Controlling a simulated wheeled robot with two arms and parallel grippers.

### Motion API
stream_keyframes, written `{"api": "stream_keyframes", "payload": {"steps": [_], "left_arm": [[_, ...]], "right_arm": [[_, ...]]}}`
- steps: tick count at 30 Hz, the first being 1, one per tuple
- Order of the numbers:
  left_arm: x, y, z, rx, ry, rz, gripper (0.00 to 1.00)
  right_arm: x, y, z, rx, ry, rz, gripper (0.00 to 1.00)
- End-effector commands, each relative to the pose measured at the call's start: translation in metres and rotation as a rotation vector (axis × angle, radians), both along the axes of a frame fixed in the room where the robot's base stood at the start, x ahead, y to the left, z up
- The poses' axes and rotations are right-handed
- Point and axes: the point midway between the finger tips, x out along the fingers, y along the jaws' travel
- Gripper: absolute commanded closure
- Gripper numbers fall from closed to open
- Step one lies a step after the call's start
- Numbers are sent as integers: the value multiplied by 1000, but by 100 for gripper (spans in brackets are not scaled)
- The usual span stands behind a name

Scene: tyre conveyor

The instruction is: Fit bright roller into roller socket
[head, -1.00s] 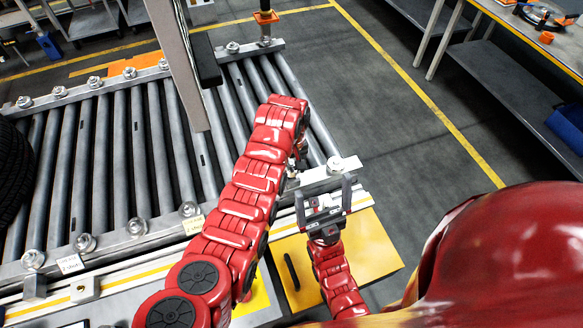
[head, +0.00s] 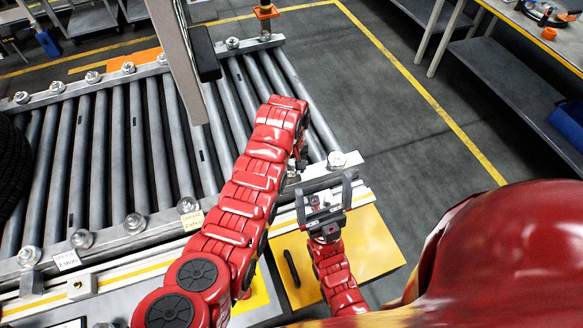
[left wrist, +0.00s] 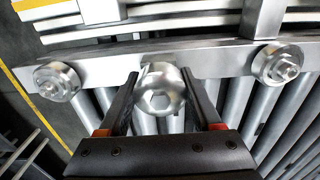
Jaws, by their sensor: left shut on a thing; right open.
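The bright roller (left wrist: 160,97), a shiny round metal piece with a hexagonal recess, sits between the fingers of my left gripper (left wrist: 159,80) in the left wrist view. My left gripper is shut on it, at the edge of the conveyor's metal side rail (left wrist: 205,60). I cannot tell how far it is seated, and the roller socket is hidden behind it. In the head view my left arm covers most of this gripper and the roller. My right gripper (head: 324,196) is open and empty, beside the rail's near right corner.
The roller conveyor (head: 145,140) fills the left, with round fittings along its rails; two (left wrist: 58,82) (left wrist: 276,64) flank the held roller. A dark tyre (head: 12,165) lies at far left. A yellow panel (head: 365,245) is below my right gripper. The floor right of the conveyor is clear.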

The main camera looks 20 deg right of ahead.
Motion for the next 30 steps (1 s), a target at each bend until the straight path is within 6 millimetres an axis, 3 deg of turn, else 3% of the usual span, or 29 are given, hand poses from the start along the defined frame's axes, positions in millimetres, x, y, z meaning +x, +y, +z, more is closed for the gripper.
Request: {"api": "stream_keyframes", "payload": {"steps": [11, 12, 17, 26, 30], "left_arm": [[0, 0, -10, -1, -2, 0, 100], [0, 0, -9, -1, -2, 0, 31], [0, 0, -9, -1, -1, 0, 2], [0, 0, -8, -1, -1, 0, 0], [2, -2, 3, -5, -6, -1, 0]], "right_arm": [[0, 0, -7, 0, 0, 0, 0], [0, 0, -6, 0, 0, 0, 0], [0, 0, -6, 0, 0, 0, 0], [0, 0, -7, 0, 0, 0, 0], [0, 0, -13, 0, 0, 0, 0]]}}
